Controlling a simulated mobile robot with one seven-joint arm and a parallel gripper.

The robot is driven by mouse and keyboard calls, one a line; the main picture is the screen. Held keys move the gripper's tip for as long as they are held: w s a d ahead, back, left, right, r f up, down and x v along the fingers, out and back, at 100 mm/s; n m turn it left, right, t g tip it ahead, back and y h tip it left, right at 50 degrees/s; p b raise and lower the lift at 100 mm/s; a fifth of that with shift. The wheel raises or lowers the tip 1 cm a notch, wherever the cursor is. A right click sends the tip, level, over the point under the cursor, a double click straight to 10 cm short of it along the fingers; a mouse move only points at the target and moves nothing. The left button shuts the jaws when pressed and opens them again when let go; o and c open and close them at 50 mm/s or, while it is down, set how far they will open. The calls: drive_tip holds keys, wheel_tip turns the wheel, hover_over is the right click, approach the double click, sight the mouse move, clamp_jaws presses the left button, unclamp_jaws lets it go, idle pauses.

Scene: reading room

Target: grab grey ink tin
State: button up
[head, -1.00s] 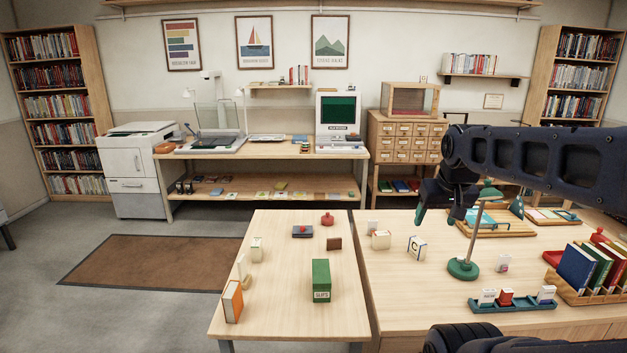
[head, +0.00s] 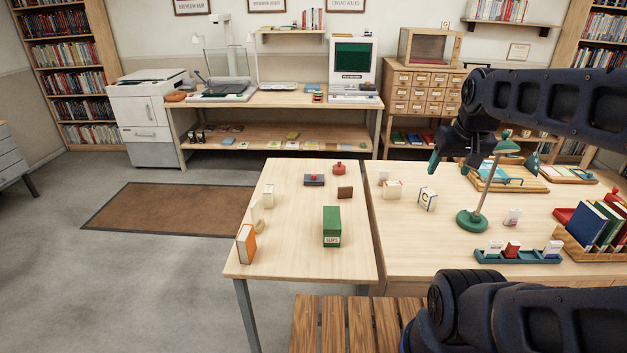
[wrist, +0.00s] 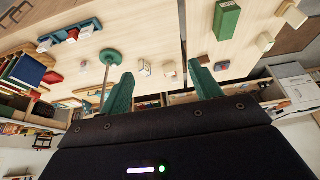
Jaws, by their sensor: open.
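I cannot make out a grey ink tin for certain in either view. A small flat dark grey-blue box (head: 314,181) with a red spot on top lies at the back of the near left table, beside a round red object (head: 338,170). My gripper (head: 452,163) is raised over the right table, left of the green lamp, with its green fingers apart. In the wrist view, my gripper (wrist: 163,88) shows spread fingers with nothing between them.
The left table (head: 290,235) also bears a green slips box (head: 331,225), an orange-and-white box (head: 245,244) and a brown block (head: 345,192). The green lamp (head: 473,220) stands on the right table. A slatted wooden seat (head: 345,322) is in front. Open floor lies left.

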drive_tip(key=shift+o, duration=0.3)
drive_tip(key=o, duration=0.6)
drive_tip(key=shift+c, duration=0.2)
